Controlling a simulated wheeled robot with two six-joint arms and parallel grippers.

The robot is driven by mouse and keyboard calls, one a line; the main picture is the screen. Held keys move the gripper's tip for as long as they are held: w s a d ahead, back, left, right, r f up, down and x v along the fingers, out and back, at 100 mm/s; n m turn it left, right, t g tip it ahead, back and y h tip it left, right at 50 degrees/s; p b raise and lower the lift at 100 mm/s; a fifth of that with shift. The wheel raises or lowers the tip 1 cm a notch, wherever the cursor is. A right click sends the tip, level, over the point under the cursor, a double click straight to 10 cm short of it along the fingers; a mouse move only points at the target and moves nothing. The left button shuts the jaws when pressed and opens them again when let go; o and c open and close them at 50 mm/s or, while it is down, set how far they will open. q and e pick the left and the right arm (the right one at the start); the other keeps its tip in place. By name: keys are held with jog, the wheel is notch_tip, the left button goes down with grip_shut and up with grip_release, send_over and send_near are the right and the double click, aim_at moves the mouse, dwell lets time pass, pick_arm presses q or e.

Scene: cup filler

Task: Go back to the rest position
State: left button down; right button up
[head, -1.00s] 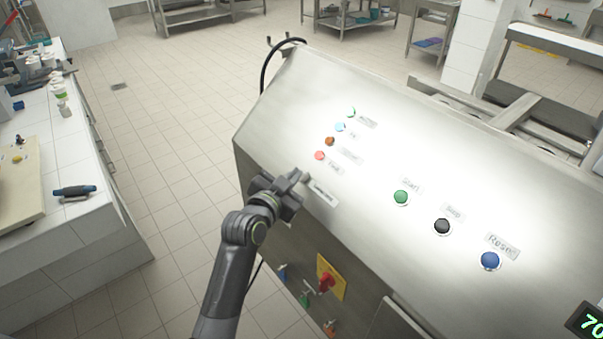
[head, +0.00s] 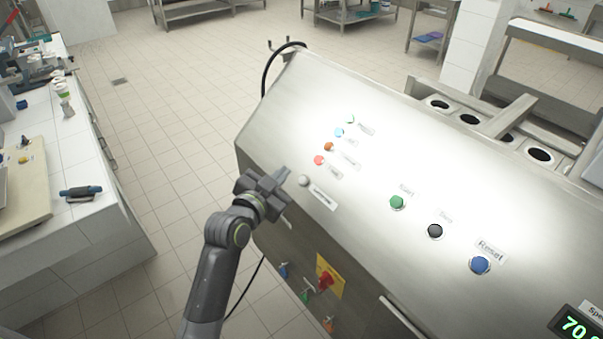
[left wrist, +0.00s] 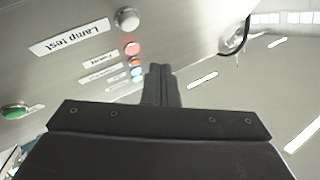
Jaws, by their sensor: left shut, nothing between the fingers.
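My left gripper (head: 281,177) is shut and empty. In the head view it is just left of the white lamp test button (head: 304,181) on the steel control panel (head: 370,220), apart from it. In the left wrist view the closed fingers (left wrist: 160,82) point up past the white button (left wrist: 128,18) and the "Lamp test" label (left wrist: 70,37). The red lamp (head: 319,160) and several other coloured lamps run up the panel beyond the gripper. My right gripper is not in view.
Green (head: 397,202), black (head: 435,231) and blue (head: 479,264) buttons sit right on the panel. A red rotary switch (head: 325,280) is on the front below. A white counter (head: 100,215) stands at left; open tiled floor lies between.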

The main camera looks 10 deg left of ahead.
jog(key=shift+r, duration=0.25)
